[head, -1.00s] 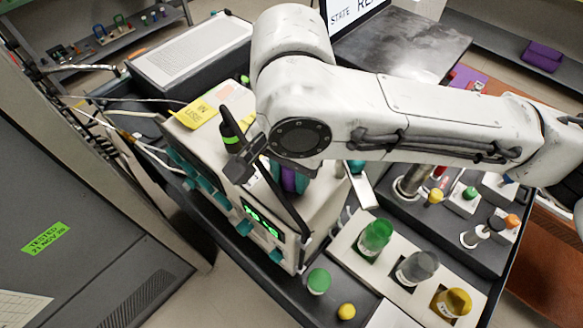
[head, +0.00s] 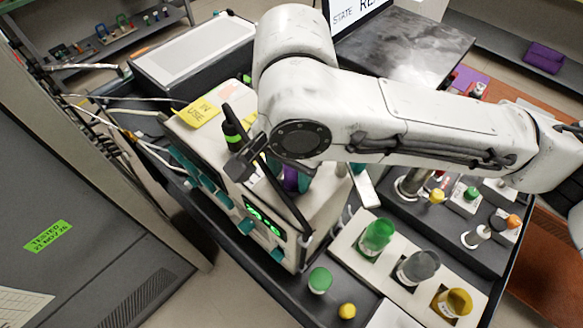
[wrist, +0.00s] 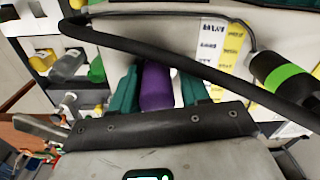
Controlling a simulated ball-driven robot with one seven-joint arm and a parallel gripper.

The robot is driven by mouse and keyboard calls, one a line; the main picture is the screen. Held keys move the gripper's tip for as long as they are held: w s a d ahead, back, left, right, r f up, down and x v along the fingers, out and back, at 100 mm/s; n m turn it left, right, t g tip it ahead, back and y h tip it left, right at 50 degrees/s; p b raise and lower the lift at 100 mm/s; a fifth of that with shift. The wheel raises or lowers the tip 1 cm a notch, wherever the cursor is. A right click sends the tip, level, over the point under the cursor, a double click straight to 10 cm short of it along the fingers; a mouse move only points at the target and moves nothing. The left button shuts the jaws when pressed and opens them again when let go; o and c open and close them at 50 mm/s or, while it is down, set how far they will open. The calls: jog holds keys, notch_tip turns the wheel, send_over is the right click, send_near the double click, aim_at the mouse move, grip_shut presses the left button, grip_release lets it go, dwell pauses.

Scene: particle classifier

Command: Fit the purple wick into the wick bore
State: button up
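The purple wick (wrist: 157,88) stands between the two teal fingers of my gripper (wrist: 160,85) in the wrist view. Its near end lies close to the dark palm edge. The left finger lies right beside it, while a thin pale gap shows between it and the right finger, so I cannot tell whether both grip it. In the head view only a small part of the wick (head: 290,180) shows below my wrist, at the pale instrument box (head: 325,195). The wick's far end and the wick bore are hidden.
A black probe with a green band (head: 233,132) and its dark bar stand close to my wrist. A white rack (head: 398,268) holds green, grey and yellow jars at the front right. A green-capped jar (head: 320,280) and a yellow knob (head: 347,311) stand near the front edge.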

jog(key=shift+s+d+f, duration=0.15)
jog(key=shift+f, duration=0.25)
jog(key=shift+s+d+f, duration=0.1)
jog(key=shift+s+f, duration=0.05)
jog(key=shift+f, duration=0.25)
jog(key=shift+r, duration=0.15)
jog(key=r, duration=1.2)
jog(key=shift+w+b, duration=0.2)
jog(key=shift+b, duration=0.1)
jog(key=shift+r, duration=0.7)
